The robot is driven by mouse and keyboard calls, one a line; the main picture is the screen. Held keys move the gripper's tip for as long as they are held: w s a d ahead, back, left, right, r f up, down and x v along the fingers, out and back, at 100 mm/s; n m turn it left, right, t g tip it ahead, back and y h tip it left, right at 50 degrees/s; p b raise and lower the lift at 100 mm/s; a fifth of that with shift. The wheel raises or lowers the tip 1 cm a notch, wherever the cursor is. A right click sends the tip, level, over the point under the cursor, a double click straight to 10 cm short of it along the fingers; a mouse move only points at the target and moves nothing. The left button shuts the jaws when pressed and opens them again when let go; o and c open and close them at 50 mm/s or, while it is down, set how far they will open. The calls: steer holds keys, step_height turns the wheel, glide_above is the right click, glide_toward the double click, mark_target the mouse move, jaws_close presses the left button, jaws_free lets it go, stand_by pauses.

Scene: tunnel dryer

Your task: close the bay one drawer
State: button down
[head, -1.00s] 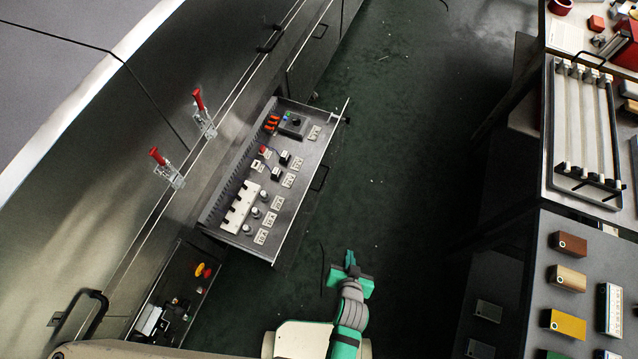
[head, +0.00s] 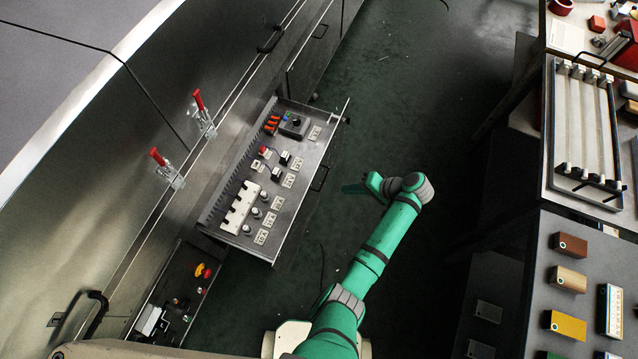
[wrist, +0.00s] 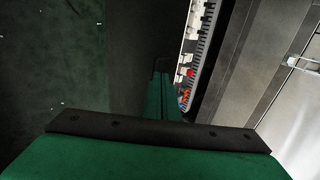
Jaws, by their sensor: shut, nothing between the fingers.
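The bay one drawer (head: 290,214) is pulled out from the long metal dryer and stands open over the floor. It holds switches, knobs, labels and a white terminal strip. Its dark handle (head: 319,177) is on the front panel. My gripper (head: 347,188) is to the right of the drawer front, pointing toward it, apart from it in the head view. It is shut and empty. In the wrist view the fingers (wrist: 160,95) point along toward the drawer's handle (wrist: 162,65), and the drawer's inside (wrist: 190,65) shows at upper right. The exact gap to the handle is hard to tell.
Two red-handled clamps (head: 199,100) stand on the dryer's side. A lower panel (head: 182,296) with buttons is at lower left. At right are a bench with a rack (head: 587,130) and a grey surface with coloured blocks (head: 568,277). The dark floor (head: 420,110) between is clear.

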glide_toward(311, 184)
step_height(311, 184, down, 4)
steer(key=a, duration=0.2)
steer(key=shift+w+a+r, duration=0.1)
steer(key=shift+w+a, duration=0.5)
steer(key=shift+a, duration=0.2)
